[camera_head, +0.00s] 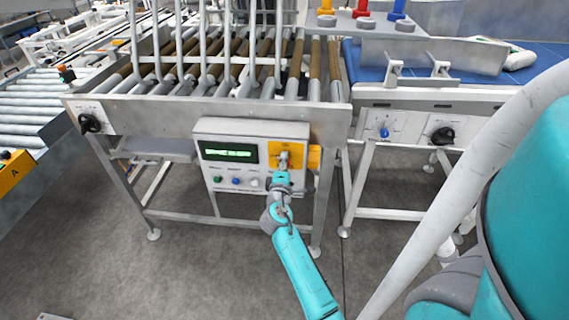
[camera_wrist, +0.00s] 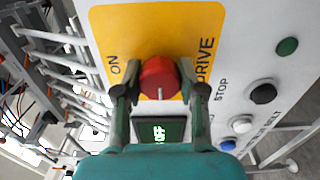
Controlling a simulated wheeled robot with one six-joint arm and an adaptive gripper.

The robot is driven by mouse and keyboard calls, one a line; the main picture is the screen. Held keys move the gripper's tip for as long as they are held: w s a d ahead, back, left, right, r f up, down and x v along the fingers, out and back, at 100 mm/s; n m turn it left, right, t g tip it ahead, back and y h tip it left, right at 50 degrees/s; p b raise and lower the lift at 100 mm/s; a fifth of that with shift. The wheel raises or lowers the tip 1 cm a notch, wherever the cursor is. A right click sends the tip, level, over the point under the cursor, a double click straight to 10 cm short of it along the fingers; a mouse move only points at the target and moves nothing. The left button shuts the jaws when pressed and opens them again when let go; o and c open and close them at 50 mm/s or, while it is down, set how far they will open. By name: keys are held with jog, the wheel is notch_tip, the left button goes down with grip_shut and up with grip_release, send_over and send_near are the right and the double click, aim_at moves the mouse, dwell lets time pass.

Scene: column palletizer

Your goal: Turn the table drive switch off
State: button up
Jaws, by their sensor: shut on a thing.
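The table drive switch is a red round knob (camera_wrist: 160,72) on a yellow plate (camera_wrist: 205,22) in the wrist view. The plate bears the words ON and DRIVE. A pale mark on the knob points down in that view. My gripper (camera_wrist: 159,80) is shut on the knob, one finger on each side. In the head view, my gripper (camera_head: 283,162) reaches the yellow plate (camera_head: 299,146) on the grey control box (camera_head: 252,128) and hides most of the knob.
The box has a lit green display (camera_head: 229,151), partly hidden in the wrist view, and several push buttons (camera_head: 235,181). Roller conveyor tables (camera_head: 200,85) stand above and behind it. Another dial (camera_head: 442,135) sits on the blue-belt conveyor at right. The floor in front is clear.

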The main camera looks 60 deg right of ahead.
jog(key=o, duration=1.2)
jog(key=shift+c, duration=0.2)
jog(key=shift+a, duration=0.1)
jog(key=v, duration=1.2)
jog(key=shift+f, duration=0.1)
jog(key=s+a+f+n+t+y, duration=0.1)
jog(key=s+a+f+t+y, duration=0.3)
jog(key=a, duration=0.7)
jog(key=s+a+f+t+y, duration=0.2)
jog(key=s+a+f+y, duration=0.4)
jog(key=a, duration=0.5)
jog(key=s+a+r+m+t+y, duration=0.1)
jog(key=s+a+r+m+y, duration=0.1)
jog(key=s+a+r, duration=0.3)
jog(key=s+a+r+m+t+y, duration=0.1)
jog(key=s+a+r+m+y, duration=0.2)
jog(key=s+a+r, duration=0.3)
jog(key=s+y, duration=0.1)
jog(key=s, duration=0.4)
jog(key=shift+a+r+m+y, duration=0.25)
jog(key=shift+r+m+y, duration=0.05)
